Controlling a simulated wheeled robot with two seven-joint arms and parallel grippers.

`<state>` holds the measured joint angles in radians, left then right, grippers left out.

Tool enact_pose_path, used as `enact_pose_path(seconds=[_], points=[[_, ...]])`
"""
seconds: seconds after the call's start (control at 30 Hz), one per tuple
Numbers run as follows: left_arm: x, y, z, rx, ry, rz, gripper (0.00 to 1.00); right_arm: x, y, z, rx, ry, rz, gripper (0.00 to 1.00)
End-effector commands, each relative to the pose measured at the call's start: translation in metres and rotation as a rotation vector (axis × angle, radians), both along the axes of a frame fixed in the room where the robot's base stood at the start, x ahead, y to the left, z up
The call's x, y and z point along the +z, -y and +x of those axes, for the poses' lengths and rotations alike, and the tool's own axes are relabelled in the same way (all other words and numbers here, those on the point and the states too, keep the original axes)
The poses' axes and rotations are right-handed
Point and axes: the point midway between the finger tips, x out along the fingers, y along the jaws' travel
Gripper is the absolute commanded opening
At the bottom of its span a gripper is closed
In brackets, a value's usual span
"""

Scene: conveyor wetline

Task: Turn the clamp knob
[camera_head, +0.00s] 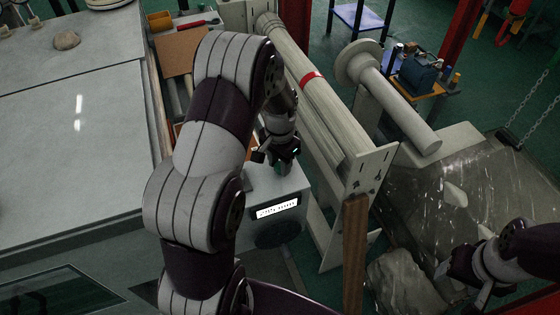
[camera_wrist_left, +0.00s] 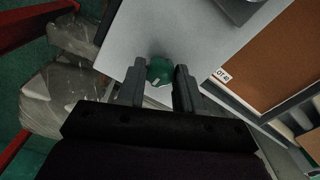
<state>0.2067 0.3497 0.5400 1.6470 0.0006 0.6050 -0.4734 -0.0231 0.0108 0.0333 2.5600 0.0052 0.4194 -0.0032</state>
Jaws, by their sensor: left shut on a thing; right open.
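A green round knob (camera_wrist_left: 160,70) with a small white mark sits on a light grey surface in the left wrist view. I take it to be the clamp knob. My left gripper (camera_wrist_left: 160,88) has one finger on each side of it and is shut on it. In the head view my left gripper (camera_head: 277,160) is at the top of a grey box (camera_head: 268,185) with a white label on its front; the knob is hidden there. My right gripper (camera_head: 462,275) is low at the right, open, well away from the box.
A long pale roller (camera_head: 300,70) with a red band runs behind the box to an upright end plate (camera_head: 368,170). A wooden post (camera_head: 355,255) stands right of the box. A wide grey worktop (camera_head: 70,130) fills the left. Wrapped, shiny material (camera_head: 480,195) lies at right.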

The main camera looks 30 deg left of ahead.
Motion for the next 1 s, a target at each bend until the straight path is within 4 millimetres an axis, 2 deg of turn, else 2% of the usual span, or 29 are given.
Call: enact_pose_path(seconds=[0.4, 0.43, 0.5, 0.83, 0.93, 1.0], points=[[0.001, -0.001, 0.001, -0.009, 0.003, 0.001, 0.05, 0.000, 0.000, 0.000, 0.000, 0.000, 0.000, 0.61], [0.001, -0.001, 0.001, -0.009, 0.003, 0.001, 0.38, 0.000, 0.000, 0.000, 0.000, 0.000, 0.000, 0.61], [0.001, 0.000, 0.001, -0.009, 0.002, 0.001, 0.61, 0.000, 0.000, 0.000, 0.000, 0.000, 0.000, 0.61], [0.003, 0.000, 0.001, -0.008, 0.002, 0.000, 0.61, -0.002, 0.000, 0.000, 0.000, 0.000, 0.000, 0.61], [0.017, -0.001, 0.002, -0.008, 0.007, 0.002, 0.61, -0.008, 0.000, 0.000, 0.000, 0.000, 0.000, 0.61], [0.034, -0.001, 0.002, -0.008, 0.009, 0.002, 0.61, -0.015, 0.000, 0.000, 0.000, 0.000, 0.000, 0.61]])
